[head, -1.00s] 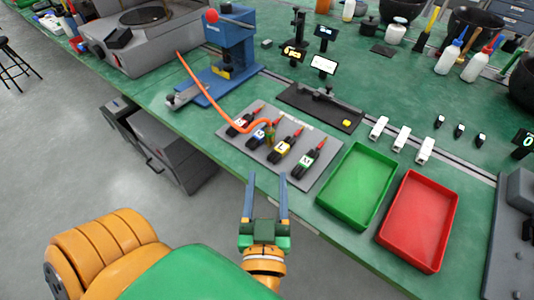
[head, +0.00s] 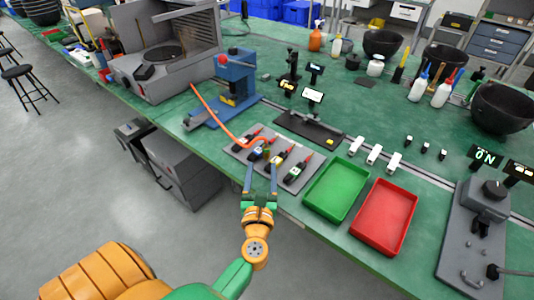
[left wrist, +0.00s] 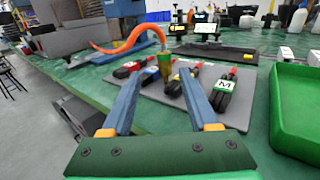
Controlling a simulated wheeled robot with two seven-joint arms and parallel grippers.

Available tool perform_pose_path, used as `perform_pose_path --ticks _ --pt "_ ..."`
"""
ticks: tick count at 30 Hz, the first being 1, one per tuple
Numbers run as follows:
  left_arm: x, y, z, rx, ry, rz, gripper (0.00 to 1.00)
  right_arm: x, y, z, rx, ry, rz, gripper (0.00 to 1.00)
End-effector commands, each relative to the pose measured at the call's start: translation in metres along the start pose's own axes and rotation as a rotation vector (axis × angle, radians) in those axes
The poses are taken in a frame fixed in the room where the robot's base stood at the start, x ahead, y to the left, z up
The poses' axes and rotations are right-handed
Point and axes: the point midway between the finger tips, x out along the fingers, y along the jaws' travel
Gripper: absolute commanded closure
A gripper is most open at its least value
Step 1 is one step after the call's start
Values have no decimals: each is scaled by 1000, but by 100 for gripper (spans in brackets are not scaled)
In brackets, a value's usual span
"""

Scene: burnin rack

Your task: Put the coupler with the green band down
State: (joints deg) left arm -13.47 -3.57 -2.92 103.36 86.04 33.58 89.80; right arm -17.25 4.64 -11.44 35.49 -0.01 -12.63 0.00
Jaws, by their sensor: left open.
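The brass coupler with the green band (left wrist: 165,66) sits at the end of an orange hose (left wrist: 125,42), roughly upright over the grey mat (left wrist: 240,112) among several black red-tipped units. In the head view the coupler (head: 266,152) is small and its band is hard to make out. My left gripper (head: 261,168) is open and empty at the mat's near edge. In the left wrist view its fingers (left wrist: 160,82) point at the coupler, which shows in the gap beyond their tips. Whether the coupler's lower end touches the mat I cannot tell. My right gripper is out of view.
The black units carry coloured labels; a green-labelled one (left wrist: 223,92) lies right of the coupler. A green tray (head: 336,190) and a red tray (head: 384,218) stand to the right. A blue press (head: 236,78) stands behind. The table's front edge is close to my left gripper.

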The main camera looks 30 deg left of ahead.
Motion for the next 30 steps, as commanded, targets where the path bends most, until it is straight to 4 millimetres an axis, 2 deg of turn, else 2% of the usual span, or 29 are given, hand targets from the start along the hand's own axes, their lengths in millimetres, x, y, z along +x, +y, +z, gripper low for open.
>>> perform_pose_path --ticks 7,10,13,18,24,25,30 --pt "43 -7 12 -1 -4 1 40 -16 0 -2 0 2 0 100" --pt "60 -8 9 -1 -3 1 40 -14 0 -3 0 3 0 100" --pt "66 -8 8 -1 -2 1 40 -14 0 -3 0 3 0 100" --pt "66 -8 7 -1 -1 1 40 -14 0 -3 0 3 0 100" --pt "66 -8 7 -1 -1 1 94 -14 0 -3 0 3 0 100" --pt "66 -8 7 -1 -1 1 100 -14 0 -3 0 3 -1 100" --pt "66 -8 7 -1 -1 0 100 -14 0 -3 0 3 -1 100"
